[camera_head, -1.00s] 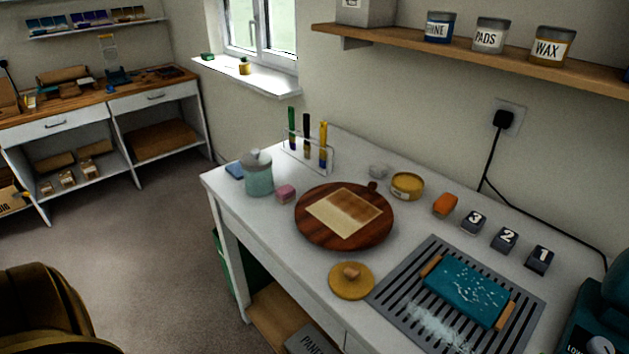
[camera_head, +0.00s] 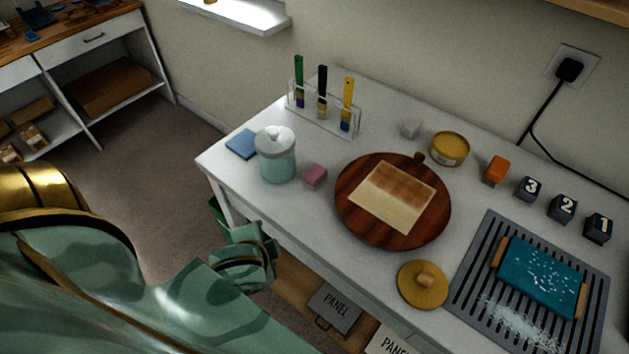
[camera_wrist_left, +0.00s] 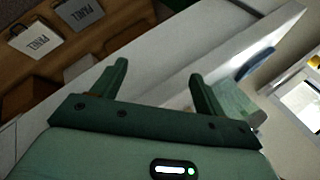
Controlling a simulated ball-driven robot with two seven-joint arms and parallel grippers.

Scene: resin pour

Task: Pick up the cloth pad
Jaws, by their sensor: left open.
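The cloth pad looks to be the flat blue square (camera_head: 242,143) lying at the left end of the white table, beside the lidded teal jar (camera_head: 276,155). In the left wrist view a blue shape (camera_wrist_left: 256,63) past the right finger is probably the same pad, partly cut off by other things. My left gripper (camera_wrist_left: 157,76) is open and empty, its two dark green fingers apart near the table's side. In the head view my left arm comes in from the left, below the table's left end, and its fingers cannot be made out. My right gripper is not in view.
A pink block (camera_head: 315,176) and a brush rack (camera_head: 322,115) stand near the jar. A round wooden board (camera_head: 357,222) holds a two-tone sheet (camera_head: 392,197). Panels (camera_head: 335,308) lie on the shelf below. A slatted tray (camera_head: 472,268) with a teal block is at right.

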